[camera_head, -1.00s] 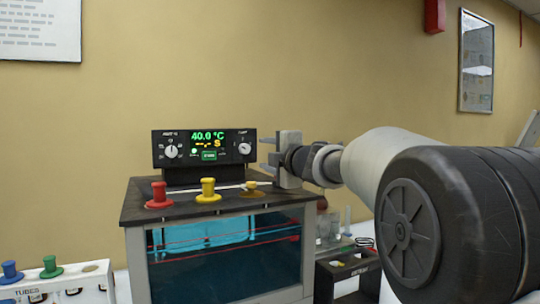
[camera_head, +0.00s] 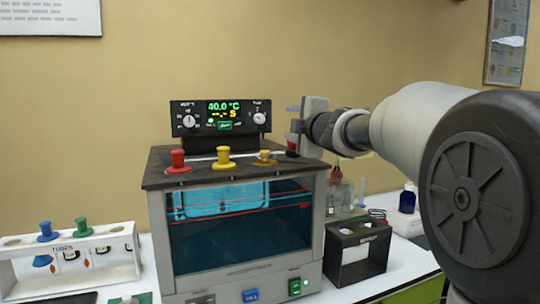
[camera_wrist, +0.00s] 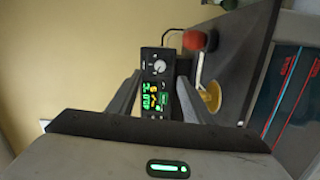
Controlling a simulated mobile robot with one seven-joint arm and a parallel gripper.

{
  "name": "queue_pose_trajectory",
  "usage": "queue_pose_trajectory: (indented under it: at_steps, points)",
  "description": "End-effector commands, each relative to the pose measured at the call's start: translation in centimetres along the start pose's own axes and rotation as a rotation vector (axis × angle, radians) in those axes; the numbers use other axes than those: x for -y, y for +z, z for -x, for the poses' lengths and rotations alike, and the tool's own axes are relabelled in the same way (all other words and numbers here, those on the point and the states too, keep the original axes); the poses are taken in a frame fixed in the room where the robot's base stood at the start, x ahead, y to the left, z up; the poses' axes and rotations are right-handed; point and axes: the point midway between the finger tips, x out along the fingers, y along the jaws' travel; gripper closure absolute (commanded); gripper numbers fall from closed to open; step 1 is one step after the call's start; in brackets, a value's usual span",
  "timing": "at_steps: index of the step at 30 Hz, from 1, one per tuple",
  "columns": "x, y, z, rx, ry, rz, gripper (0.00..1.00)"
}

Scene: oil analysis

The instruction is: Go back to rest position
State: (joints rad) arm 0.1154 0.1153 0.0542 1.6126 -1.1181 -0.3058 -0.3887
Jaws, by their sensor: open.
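My gripper (camera_head: 295,126) is open and empty. It is at the right end of the oil bath's control panel (camera_head: 220,117), above the back right of the bath's dark top. In the wrist view the two fingers of my gripper (camera_wrist: 160,92) stand apart, with the control panel (camera_wrist: 156,85) seen between them. The panel reads 40.0 °C. The bath (camera_head: 160,230) has a glass front.
A white tube rack (camera_head: 20,272) with blue and green stoppers stands at the left. A black rack (camera_head: 357,250) with glassware behind it stands right of the bath. The wall behind is bare near the gripper.

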Motion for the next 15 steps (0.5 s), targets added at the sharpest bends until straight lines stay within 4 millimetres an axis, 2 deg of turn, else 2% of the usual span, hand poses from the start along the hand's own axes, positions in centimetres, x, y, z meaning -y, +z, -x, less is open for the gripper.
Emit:
queue_pose_trajectory:
  at_steps: [1, 2, 5, 7, 10, 12, 15]
  points:
    - [-2.0, 0.5, 2.3, 0.068, -0.005, -0.082, 0.54]
    - [-2.3, 1.2, 3.8, 0.12, -0.016, -0.146, 0.54]
    - [-1.5, 3.2, 10.5, 0.322, -0.077, -0.416, 0.54]
    - [0.8, 3.9, 15.4, 0.453, -0.135, -0.601, 0.54]
    - [4.9, 3.6, 22.0, 0.61, -0.227, -0.834, 0.54]
    - [8.0, 2.8, 26.4, 0.706, -0.298, -0.978, 0.54]
    - [12.0, 0.7, 32.0, 0.821, -0.402, -1.156, 0.54]
